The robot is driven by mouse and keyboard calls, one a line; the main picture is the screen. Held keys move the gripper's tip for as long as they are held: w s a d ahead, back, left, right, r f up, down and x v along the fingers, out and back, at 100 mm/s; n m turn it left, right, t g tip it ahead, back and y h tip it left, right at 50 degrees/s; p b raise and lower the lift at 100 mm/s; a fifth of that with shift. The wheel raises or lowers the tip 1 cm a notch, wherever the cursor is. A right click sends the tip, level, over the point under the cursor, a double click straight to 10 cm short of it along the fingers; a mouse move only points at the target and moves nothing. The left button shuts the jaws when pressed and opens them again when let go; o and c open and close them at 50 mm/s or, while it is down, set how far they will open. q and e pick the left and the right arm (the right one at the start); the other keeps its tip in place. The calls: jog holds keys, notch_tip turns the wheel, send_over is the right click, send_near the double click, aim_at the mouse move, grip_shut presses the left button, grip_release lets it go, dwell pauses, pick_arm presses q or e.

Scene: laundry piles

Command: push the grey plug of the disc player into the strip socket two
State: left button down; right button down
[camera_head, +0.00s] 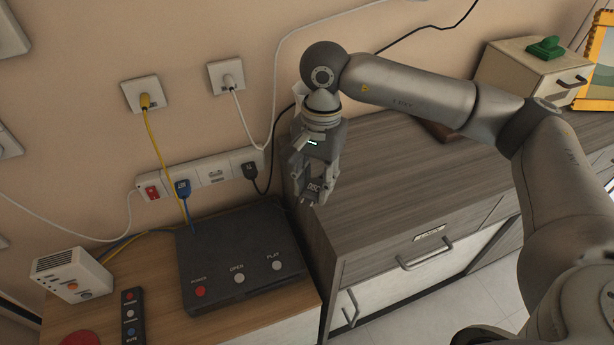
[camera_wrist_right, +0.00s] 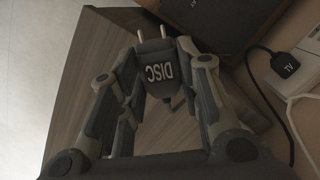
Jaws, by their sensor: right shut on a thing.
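The grey plug (camera_head: 312,190), marked DISC, is held between the fingers of my right gripper (camera_head: 314,184), which is shut on it. Its two bare prongs point down in the head view. The plug also shows in the right wrist view (camera_wrist_right: 158,72), prongs facing away from the gripper. The white strip (camera_head: 163,178) is on the wall to the left, apart from the plug. Its middle socket (camera_head: 215,177) looks empty, between a blue plug (camera_head: 183,188) and a black TV plug (camera_head: 249,170). The dark disc player (camera_head: 238,243) lies below the strip. My left gripper is out of view.
My right gripper is above the front left of the grey wooden cabinet (camera_head: 400,205). A white box (camera_head: 72,272) and a black remote (camera_head: 132,315) are left of the player. Yellow and white plugs sit in wall sockets above the strip. Cables hang along the wall.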

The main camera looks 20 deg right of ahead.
jog(key=s+f+n+b, duration=0.1)
jog(key=n, duration=0.1)
jog(key=s+f+n+b, duration=0.1)
jog(key=n, duration=0.1)
jog(key=s+f+n+b, duration=0.1)
jog(key=n+b, duration=0.1)
jog(key=shift+s+d+f+n+h, duration=0.15)
jog(key=shift+s+d+n+h, duration=0.25)
jog(key=shift+s+d+f+n+b, duration=0.15)
jog(key=shift+s+n+b, duration=0.15)
jog(key=shift+n, duration=0.3)
jog(key=shift+s+f+n+b, duration=0.15)
jog(key=shift+s+n, duration=0.25)
jog(key=shift+n, duration=0.2)
